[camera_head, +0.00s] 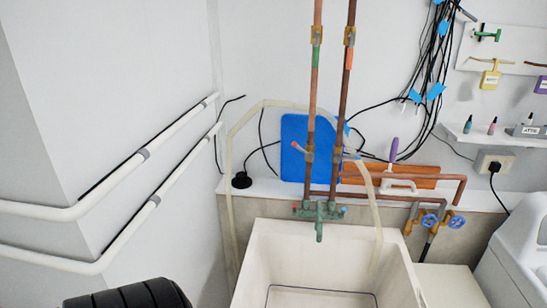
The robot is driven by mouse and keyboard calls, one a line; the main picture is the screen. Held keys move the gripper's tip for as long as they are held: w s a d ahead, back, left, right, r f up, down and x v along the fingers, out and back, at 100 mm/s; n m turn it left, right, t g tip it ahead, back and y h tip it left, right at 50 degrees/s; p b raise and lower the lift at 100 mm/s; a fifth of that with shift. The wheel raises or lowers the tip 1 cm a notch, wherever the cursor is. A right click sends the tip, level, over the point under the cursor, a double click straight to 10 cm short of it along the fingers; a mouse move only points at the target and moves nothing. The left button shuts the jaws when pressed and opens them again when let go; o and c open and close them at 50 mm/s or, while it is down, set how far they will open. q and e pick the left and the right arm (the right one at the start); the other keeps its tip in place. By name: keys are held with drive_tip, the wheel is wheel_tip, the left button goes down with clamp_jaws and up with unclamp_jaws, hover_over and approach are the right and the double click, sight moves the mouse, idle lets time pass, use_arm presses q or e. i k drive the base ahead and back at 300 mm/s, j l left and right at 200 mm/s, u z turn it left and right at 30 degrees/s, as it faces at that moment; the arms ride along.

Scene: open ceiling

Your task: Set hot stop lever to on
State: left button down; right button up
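Two vertical copper pipes run down the wall above the sink. The left pipe (316,90) has a brass valve (309,155) with a small red-tipped lever (297,147), which I take as the hot stop lever. The lever sticks out to the upper left, at an angle to the pipe. The right pipe (342,95) has a similar valve with a blue-tipped lever beside it. I see no on or off marking at this size. Neither of my grippers is in view, and nothing touches the red lever.
A green tap (319,212) stands over the pale sink (250,270). A clear hose (230,170) loops around the pipes. A blue board (294,130) leans behind them. Blue-wheeled valves (430,220) sit right. White rails (150,150) line the left wall. A white appliance (520,250) stands right.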

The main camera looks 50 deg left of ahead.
sight(309, 155)
drive_tip(key=i+u, duration=0.1)
drive_tip(key=u, duration=0.25)
drive_tip(key=l+u, duration=0.1)
drive_tip(key=u, duration=0.2)
drive_tip(key=i+l+u, duration=0.1)
drive_tip(key=u, duration=0.25)
